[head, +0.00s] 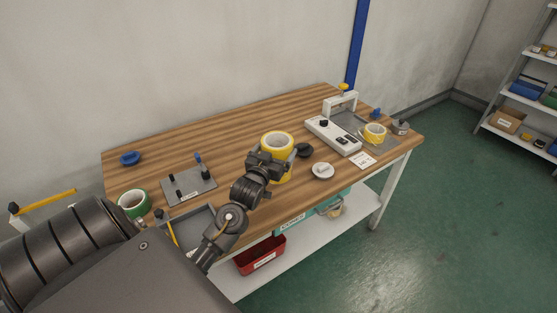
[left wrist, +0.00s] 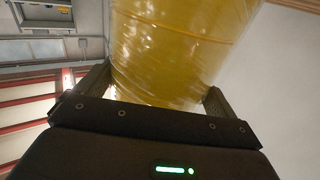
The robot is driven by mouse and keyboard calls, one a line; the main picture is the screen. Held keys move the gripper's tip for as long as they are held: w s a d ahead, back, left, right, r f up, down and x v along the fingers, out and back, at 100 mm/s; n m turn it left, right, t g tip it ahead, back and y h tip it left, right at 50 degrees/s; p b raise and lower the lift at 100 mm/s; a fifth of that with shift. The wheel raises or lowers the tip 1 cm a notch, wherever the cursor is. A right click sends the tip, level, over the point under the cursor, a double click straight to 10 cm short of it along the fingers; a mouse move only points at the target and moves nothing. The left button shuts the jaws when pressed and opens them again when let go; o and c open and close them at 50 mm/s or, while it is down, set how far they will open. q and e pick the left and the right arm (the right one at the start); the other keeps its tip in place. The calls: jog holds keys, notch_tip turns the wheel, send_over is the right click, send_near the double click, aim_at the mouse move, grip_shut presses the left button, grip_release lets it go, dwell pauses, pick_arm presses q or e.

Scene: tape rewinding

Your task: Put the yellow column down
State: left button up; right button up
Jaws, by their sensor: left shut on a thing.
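The yellow column (head: 281,146) is a wide yellow cylinder with a pale core at its top. In the head view it is upright over the middle of the wooden table (head: 230,128). My left gripper (head: 268,162) is shut on it from the near side and hides part of its body. In the left wrist view the yellow column (left wrist: 180,45) fills the space between the two fingers of my left gripper (left wrist: 155,85). I cannot tell whether its bottom touches the table. My right gripper does not show.
A black round piece (head: 304,150) and a white disc (head: 323,170) lie just right of the column. A white machine (head: 334,135) and a yellow roll (head: 375,132) stand further right. A grey peg plate (head: 189,185) and a green roll (head: 133,203) are at left. The back middle is clear.

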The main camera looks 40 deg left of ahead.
pick_arm(q)
notch_tip(320, 180, down, 6)
jog(key=w+a, duration=0.1)
jog(key=w, duration=0.1)
jog(key=shift+w+p, duration=0.3)
jog(key=shift+p, duration=0.15)
jog(key=shift+f, duration=0.15)
jog(key=o, duration=1)
jog(key=shift+f, duration=0.1)
jog(key=shift+o, duration=0.2)
